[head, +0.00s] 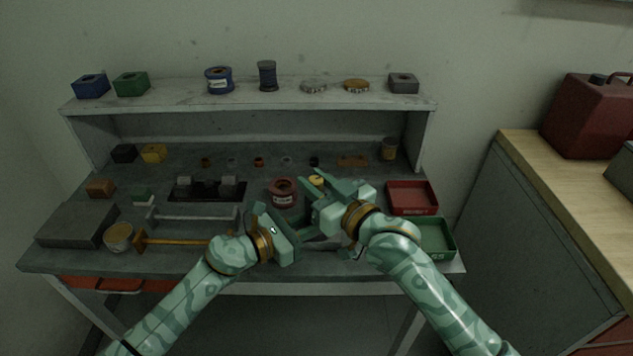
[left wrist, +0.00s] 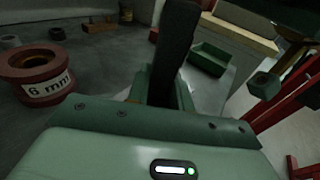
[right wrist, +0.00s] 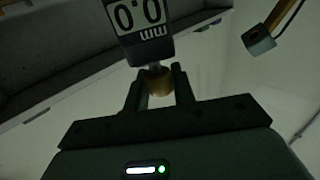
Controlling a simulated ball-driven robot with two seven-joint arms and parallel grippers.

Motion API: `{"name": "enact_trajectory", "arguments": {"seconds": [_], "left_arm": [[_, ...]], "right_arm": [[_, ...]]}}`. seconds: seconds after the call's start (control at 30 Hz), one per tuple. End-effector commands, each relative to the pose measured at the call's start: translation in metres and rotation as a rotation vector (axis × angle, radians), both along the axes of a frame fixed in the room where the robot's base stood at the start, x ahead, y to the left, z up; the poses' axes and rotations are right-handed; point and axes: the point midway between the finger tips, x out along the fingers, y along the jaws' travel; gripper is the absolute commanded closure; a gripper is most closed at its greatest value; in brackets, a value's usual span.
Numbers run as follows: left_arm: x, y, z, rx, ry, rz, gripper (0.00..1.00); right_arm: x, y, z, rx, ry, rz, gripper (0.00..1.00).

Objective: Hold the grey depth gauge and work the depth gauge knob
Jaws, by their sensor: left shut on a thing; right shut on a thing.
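The grey depth gauge shows as a dark upright body (left wrist: 176,45) in the left wrist view, between the fingers of my left gripper (head: 303,236), which is shut on it. In the right wrist view the gauge's display (right wrist: 142,18) reads "0.0 mm". Below the display is the brass depth gauge knob (right wrist: 158,80), between the two fingertips of my right gripper (right wrist: 158,88), which is shut on it. In the head view both grippers meet over the front right of the bench, and they largely hide the gauge and knob there.
The red spool (head: 283,190) stands behind my left gripper; its label reads "6 mm" in the left wrist view. A red tray (head: 412,184) and green tray (head: 455,243) lie at the right. Two long-handled bars (head: 190,239) lie at the left. A shelf (head: 250,102) spans the back.

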Motion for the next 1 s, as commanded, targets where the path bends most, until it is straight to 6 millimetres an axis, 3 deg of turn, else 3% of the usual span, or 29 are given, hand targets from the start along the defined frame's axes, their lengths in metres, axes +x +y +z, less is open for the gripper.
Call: {"name": "enact_trajectory", "arguments": {"seconds": [0.47,0.5,0.57,0.87,1.0], "left_arm": [[-0.001,-0.001,-0.001,0.0,0.002,-0.003,0.91],[-0.001,-0.001,-0.001,0.001,0.001,-0.002,0.91],[-0.001,-0.001,-0.001,0.001,0.001,-0.002,0.91],[-0.001,0.0,-0.001,0.0,0.002,-0.002,0.91],[-0.001,0.0,-0.001,0.001,0.001,-0.002,0.91]], "right_arm": [[0.001,-0.003,0.0,0.002,0.006,0.081,0.97],[0.001,-0.003,0.0,0.002,0.006,0.081,0.72],[0.001,-0.003,0.0,0.002,0.006,0.081,0.55],[0.0,-0.003,-0.001,0.001,0.006,0.081,0.54],[-0.01,-0.013,-0.002,0.0,0.007,0.08,0.54]]}}
